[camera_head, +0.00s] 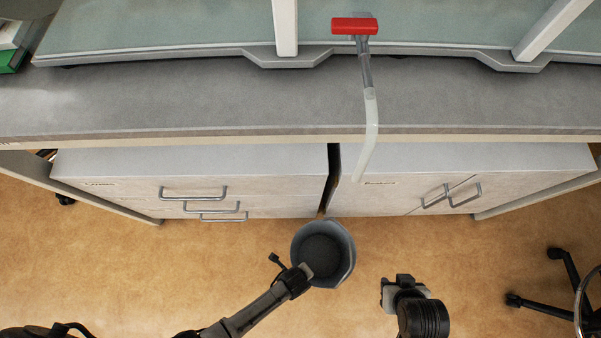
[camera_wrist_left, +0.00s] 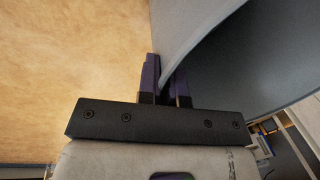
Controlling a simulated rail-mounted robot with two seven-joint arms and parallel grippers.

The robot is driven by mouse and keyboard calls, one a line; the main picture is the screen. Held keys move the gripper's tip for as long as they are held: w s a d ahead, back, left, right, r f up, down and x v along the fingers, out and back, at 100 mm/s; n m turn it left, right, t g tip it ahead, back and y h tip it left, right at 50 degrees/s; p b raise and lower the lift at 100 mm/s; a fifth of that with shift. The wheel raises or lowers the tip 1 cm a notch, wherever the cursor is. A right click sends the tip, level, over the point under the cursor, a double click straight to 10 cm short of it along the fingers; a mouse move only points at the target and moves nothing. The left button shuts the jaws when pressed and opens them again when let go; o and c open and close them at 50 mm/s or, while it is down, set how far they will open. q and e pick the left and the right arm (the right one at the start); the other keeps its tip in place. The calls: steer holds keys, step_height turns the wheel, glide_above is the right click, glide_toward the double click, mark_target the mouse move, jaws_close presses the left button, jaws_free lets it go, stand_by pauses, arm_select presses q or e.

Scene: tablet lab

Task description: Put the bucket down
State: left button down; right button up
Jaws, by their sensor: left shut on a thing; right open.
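The grey bucket (camera_head: 340,236) is in the head view, in front of the gap between the two cabinets, with its open top facing up and a dark inside. My left gripper (camera_head: 303,270) is shut on the near left side of its rim. In the left wrist view the fingers (camera_wrist_left: 165,88) pinch the wall of the bucket (camera_wrist_left: 240,60). Whether the bucket's base touches the floor is hidden. My right gripper (camera_head: 387,290) is open and empty, to the right of the bucket and apart from it.
The left drawer cabinet (camera_head: 120,185) and right cabinet (camera_head: 400,180) stand under the grey bench (camera_head: 200,95). A wheeled chair (camera_head: 570,290) is at the right. Tan floor (camera_head: 480,245) lies clear around the bucket.

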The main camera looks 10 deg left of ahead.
arm_select(q)
step_height(320, 180, down, 4)
steer(key=b, duration=0.2)
steer(key=shift+r+b, duration=0.2)
steer(key=shift+b, duration=0.15)
steer(key=shift+f, duration=0.1)
steer(key=c, duration=1.7)
jaws_free()
steer(key=o, duration=0.4)
